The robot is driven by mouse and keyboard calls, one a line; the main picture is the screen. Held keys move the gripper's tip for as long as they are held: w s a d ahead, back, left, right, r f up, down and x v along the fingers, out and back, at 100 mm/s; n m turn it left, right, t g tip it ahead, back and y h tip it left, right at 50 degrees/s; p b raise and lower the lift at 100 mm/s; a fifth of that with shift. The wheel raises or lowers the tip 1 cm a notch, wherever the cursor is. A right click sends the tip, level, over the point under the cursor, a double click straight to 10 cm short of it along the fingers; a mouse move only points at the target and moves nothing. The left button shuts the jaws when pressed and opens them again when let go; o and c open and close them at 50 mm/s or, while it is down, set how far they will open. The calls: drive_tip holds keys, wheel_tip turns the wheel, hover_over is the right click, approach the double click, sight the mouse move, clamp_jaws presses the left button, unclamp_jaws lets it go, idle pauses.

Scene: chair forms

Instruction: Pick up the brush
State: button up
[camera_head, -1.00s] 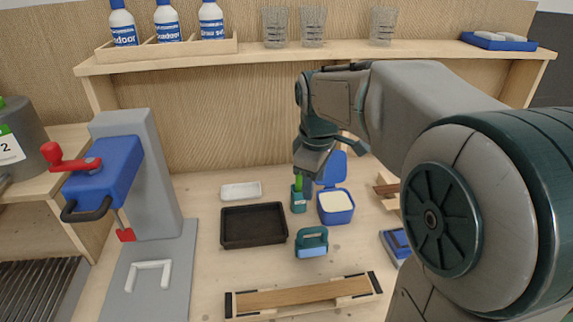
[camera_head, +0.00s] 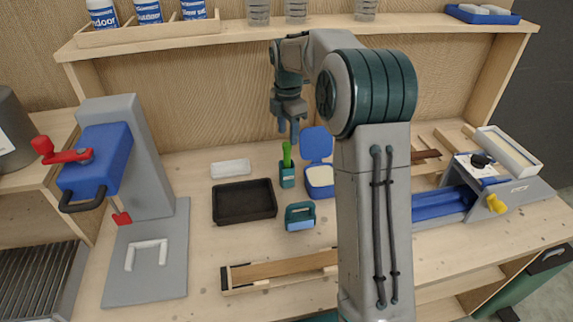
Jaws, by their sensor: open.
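A green upright handle, likely the brush (camera_head: 287,155), stands in a small teal cup (camera_head: 287,177) on the workbench. Its lower end is hidden inside the cup. My gripper (camera_head: 288,133) points down, open and empty, with its fingertips showing just above the green handle's top. I cannot tell whether they touch it. A teal-handled tool with a blue base (camera_head: 300,217) sits in front of the cup.
An open blue box (camera_head: 319,178) with pale contents stands right beside the cup. A black tray (camera_head: 245,202) and a white dish (camera_head: 230,168) are to the left. A blue-and-grey press (camera_head: 100,165) stands further left. A wooden-strip frame (camera_head: 275,270) lies in front.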

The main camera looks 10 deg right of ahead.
sight(287, 144)
drive_tip(key=f+p, duration=0.1)
drive_tip(key=f, duration=0.7)
drive_tip(key=shift+w+a+f+p, duration=0.15)
drive_tip(key=shift+w+f+p, duration=0.05)
drive_tip(key=shift+p, duration=0.15)
clamp_jaws()
